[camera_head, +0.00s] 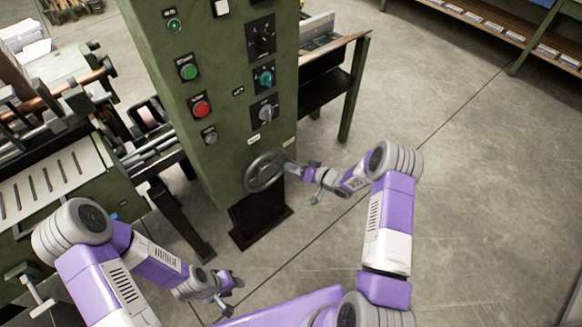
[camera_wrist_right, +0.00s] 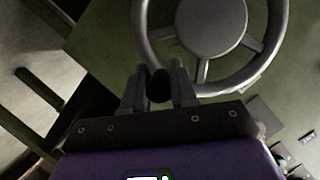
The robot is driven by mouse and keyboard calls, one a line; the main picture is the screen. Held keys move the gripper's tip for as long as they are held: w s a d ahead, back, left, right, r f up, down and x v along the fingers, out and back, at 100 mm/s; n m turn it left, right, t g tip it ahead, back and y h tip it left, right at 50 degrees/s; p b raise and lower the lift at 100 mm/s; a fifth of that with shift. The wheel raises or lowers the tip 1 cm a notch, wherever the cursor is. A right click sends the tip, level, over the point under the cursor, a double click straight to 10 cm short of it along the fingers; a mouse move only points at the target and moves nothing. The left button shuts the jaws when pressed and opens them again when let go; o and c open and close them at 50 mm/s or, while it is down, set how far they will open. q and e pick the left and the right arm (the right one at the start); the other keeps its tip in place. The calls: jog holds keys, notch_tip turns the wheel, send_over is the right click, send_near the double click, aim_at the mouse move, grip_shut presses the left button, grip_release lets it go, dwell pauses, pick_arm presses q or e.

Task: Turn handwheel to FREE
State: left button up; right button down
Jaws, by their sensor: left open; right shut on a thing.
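The grey handwheel (camera_head: 264,172) sits low on the front of the green control cabinet (camera_head: 225,130). It also shows in the right wrist view (camera_wrist_right: 211,25), with a round hub, spokes and rim. My right gripper (camera_head: 291,166) is at the wheel's right side. In the wrist view its fingers (camera_wrist_right: 158,88) are shut on the wheel's dark handle knob (camera_wrist_right: 159,84) beside the rim. Two small pale labels (camera_head: 253,139) (camera_head: 289,141) sit above the wheel, too small to read. My left gripper (camera_head: 229,289) is open and empty, low and away from the cabinet.
The cabinet carries a green button (camera_head: 188,71), a red button (camera_head: 201,107) and several rotary switches (camera_head: 264,77) above the wheel. A dark table (camera_head: 335,75) stands behind it on the right. Machinery (camera_head: 60,120) fills the left. The floor (camera_head: 470,200) at right is clear.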

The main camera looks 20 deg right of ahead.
jog(key=shift+d+f, duration=0.15)
jog(key=c, duration=0.9)
grip_release()
jog(key=p+v, duration=0.2)
jog(key=v, duration=0.5)
jog(key=shift+s, duration=0.25)
